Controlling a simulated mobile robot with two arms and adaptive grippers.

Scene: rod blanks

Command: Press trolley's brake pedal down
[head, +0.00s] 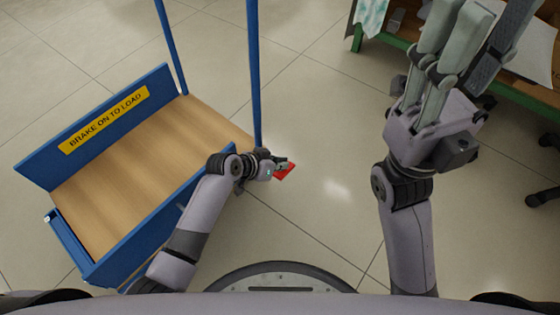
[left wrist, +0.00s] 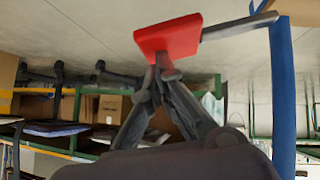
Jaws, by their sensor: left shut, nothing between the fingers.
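The trolley (head: 150,165) stands at the left of the head view, with a blue frame and a wooden deck. Its red brake pedal (head: 285,172) sticks out past the deck's right corner, near the blue post. In the left wrist view the pedal (left wrist: 167,38) is a red plate on a dark bar (left wrist: 240,25). My left gripper (head: 273,167) is shut and empty, and its fingertips (left wrist: 160,70) meet the pedal's edge in the picture. I cannot tell whether they touch. My right gripper (head: 465,45) is raised at the right, away from the trolley; its finger gap is unclear.
A blue post (head: 254,75) rises close to my left gripper. A green-edged bench (head: 395,42) stands at the upper right. The tiled floor between them is clear.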

